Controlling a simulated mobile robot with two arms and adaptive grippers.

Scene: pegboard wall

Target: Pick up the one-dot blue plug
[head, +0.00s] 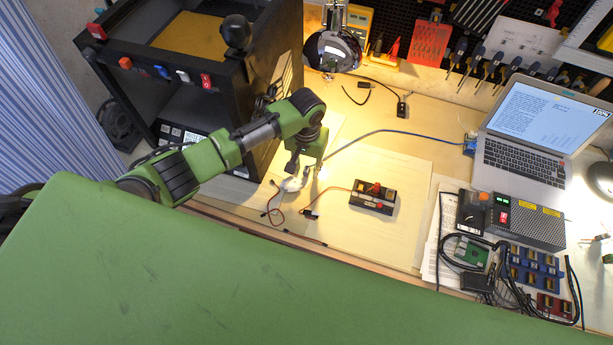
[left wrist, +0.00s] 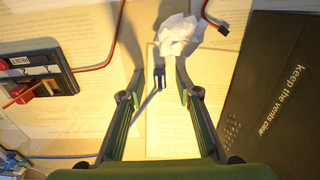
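A small dark blue plug (left wrist: 158,77) with a thin pale blue lead shows in the left wrist view, between the fingers of my left gripper (left wrist: 161,72). The fingers are apart, one on each side, with a gap on the right side; I cannot tell whether the left finger touches it. No dot mark can be read. In the head view my left gripper (head: 306,166) points down at the worktop, where the blue cable (head: 390,131) runs from the laptop's side towards it. The plug is not clear there. My right gripper is not in view.
White crumpled paper (left wrist: 180,33) lies just beyond the fingertips. A black box with a red knob (head: 373,197) and red leads lie nearby. A black cabinet (head: 262,85) stands close behind the arm. A laptop (head: 525,150) and a power unit (head: 525,222) are at right.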

